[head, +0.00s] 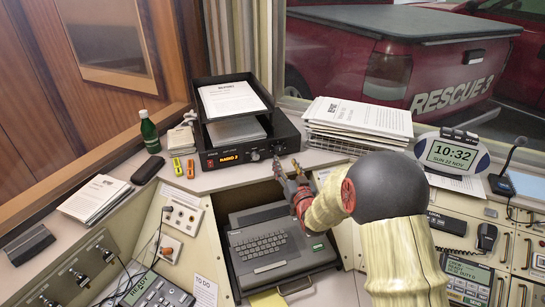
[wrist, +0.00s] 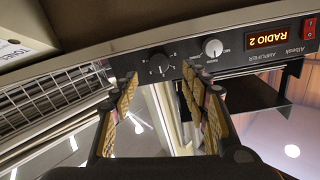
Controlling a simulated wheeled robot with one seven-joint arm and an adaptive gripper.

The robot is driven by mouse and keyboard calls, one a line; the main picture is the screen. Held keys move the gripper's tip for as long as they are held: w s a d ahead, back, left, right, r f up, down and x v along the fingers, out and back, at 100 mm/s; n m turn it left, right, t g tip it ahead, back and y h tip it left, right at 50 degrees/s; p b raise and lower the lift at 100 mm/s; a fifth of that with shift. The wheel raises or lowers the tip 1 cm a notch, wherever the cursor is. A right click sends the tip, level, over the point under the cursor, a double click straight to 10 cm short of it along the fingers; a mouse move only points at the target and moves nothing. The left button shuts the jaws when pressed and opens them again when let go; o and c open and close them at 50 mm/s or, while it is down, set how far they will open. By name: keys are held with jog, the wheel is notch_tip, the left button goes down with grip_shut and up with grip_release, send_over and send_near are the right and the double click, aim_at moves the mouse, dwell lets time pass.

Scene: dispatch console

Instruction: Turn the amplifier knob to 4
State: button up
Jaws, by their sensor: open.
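The black amplifier (head: 222,158) sits on the console ledge, with a lit orange display and a row of controls on its front. In the wrist view the amplifier (wrist: 285,62) appears upside down; its display reads "RADIO 2". A black knob (wrist: 159,63) with small marks around it is at the front panel, and a smaller silver knob (wrist: 212,48) is between it and the display. I cannot read the black knob's setting. My gripper (wrist: 160,75) is open and empty, its fingertips to either side of the black knob in the picture. In the head view my gripper (head: 288,165) is just in front of the amplifier's right part.
A paper tray (head: 228,118) stands on the amplifier. A paper stack (head: 355,125) is to its right; a green bottle (head: 150,132) and small coloured items are to its left. A keyboard unit (head: 270,245) lies below my arm. A clock (head: 452,153) stands at right.

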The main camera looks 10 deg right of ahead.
aim_at(280, 151)
jog(key=w, duration=0.4)
jog(key=w+b, duration=0.1)
jog(key=w, duration=0.2)
jog(key=shift+a, duration=0.25)
jog(key=shift+c, duration=0.7)
